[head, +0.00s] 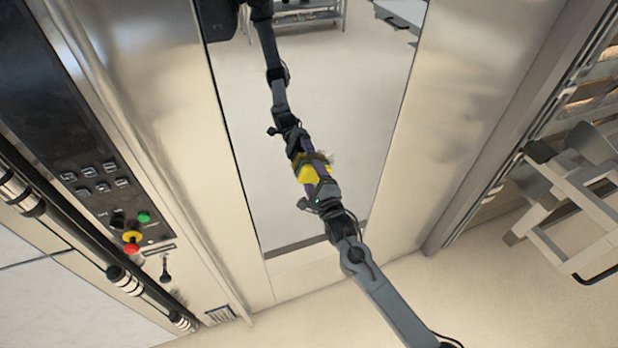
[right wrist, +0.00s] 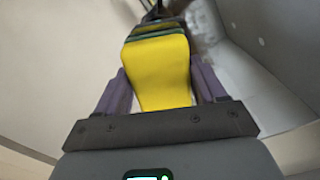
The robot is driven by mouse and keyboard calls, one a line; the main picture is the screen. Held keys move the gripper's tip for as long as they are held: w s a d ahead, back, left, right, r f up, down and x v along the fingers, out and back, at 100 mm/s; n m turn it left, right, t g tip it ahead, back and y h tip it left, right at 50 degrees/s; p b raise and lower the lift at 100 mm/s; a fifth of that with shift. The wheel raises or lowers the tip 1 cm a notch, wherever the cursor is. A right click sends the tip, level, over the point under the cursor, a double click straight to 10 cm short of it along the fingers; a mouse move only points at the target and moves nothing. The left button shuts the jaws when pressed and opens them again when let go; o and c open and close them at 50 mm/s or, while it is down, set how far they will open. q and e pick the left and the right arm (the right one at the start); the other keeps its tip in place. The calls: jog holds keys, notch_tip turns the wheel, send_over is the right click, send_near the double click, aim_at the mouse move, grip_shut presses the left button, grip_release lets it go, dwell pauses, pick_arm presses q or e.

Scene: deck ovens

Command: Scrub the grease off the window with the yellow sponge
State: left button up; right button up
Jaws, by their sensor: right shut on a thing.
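The tall window (head: 370,120) is a glossy pane that mirrors the room and my arm. My right gripper (head: 314,172) is shut on the yellow sponge (head: 306,174) at the middle of the pane. The sponge meets its reflection, so it is at or very near the glass; I cannot tell if it touches. A small brownish smear, probably grease (head: 323,158), shows just above the sponge, partly hidden. In the right wrist view the sponge (right wrist: 160,72) sits between the purple fingers (right wrist: 160,95), with its mirrored image beyond. My left gripper is not in view.
A dark control panel (head: 95,175) with green, yellow and red buttons stands left of the window, near a long black rail (head: 80,245). A metal rack or cart (head: 570,195) stands at the right. Bare metal (head: 460,110) borders the glass, with pale floor below.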

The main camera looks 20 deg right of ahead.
aim_at(330, 162)
jog(key=shift+d, duration=0.25)
jog(key=shift+s+d, duration=0.1)
jog(key=shift+d, duration=1.6)
jog(key=shift+s+d+p, duration=0.1)
jog(key=shift+d+p, duration=0.55)
jog(key=shift+d, duration=0.95)
jog(key=shift+a, duration=0.1)
jog(key=shift+a, duration=0.1)
